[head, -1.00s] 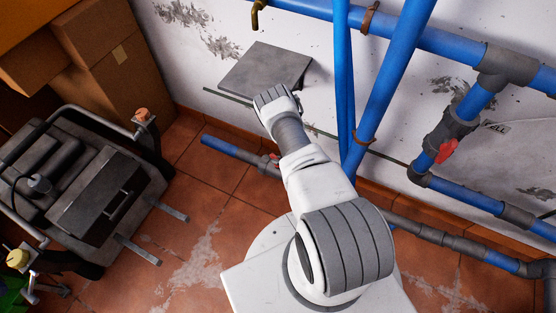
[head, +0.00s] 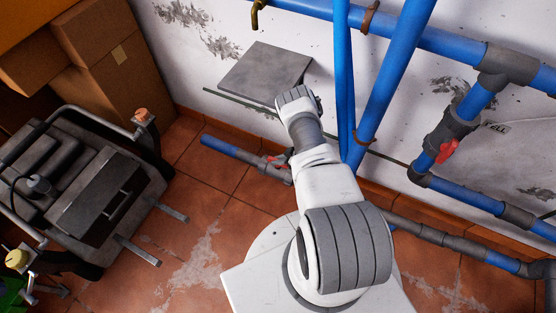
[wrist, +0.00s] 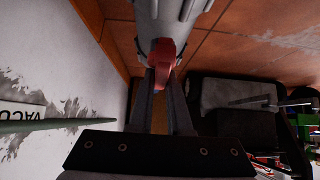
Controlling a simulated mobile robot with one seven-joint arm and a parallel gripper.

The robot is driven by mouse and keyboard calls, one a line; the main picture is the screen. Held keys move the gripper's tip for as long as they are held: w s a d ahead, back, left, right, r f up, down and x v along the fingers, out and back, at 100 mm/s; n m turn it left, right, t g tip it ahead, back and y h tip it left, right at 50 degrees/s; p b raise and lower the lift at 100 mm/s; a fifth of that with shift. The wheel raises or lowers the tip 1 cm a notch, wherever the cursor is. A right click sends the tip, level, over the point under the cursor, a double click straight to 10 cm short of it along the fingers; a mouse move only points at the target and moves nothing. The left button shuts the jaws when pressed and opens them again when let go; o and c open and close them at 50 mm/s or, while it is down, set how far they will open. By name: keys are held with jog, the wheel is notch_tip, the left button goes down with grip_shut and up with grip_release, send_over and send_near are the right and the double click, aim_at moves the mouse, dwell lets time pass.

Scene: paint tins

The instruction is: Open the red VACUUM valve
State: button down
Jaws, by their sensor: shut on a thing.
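The red VACUUM valve handle (wrist: 162,54) is in the wrist view, on a grey pipe fitting (wrist: 165,18). My gripper (wrist: 160,78) is shut on the handle, with a finger on either side of its lower end. A wall label (wrist: 20,114) reading "VACU" shows at the left; the rest of it is cut off. In the head view the red handle (head: 279,160) shows beside my arm, on the low blue and grey pipe (head: 238,152). My fingers are hidden there behind my wrist.
A second red valve (head: 447,151) is on the pipes at the right, near a label ending in "ELL". Upright blue pipes (head: 395,75) stand close right of my arm. A grey panel (head: 265,70) is on the wall behind. A dark cart (head: 95,190) stands left on the tiled floor.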

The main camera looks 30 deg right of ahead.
jog(key=c, duration=0.9)
grip_release()
jog(key=shift+o, duration=0.2)
jog(key=shift+m, duration=0.3)
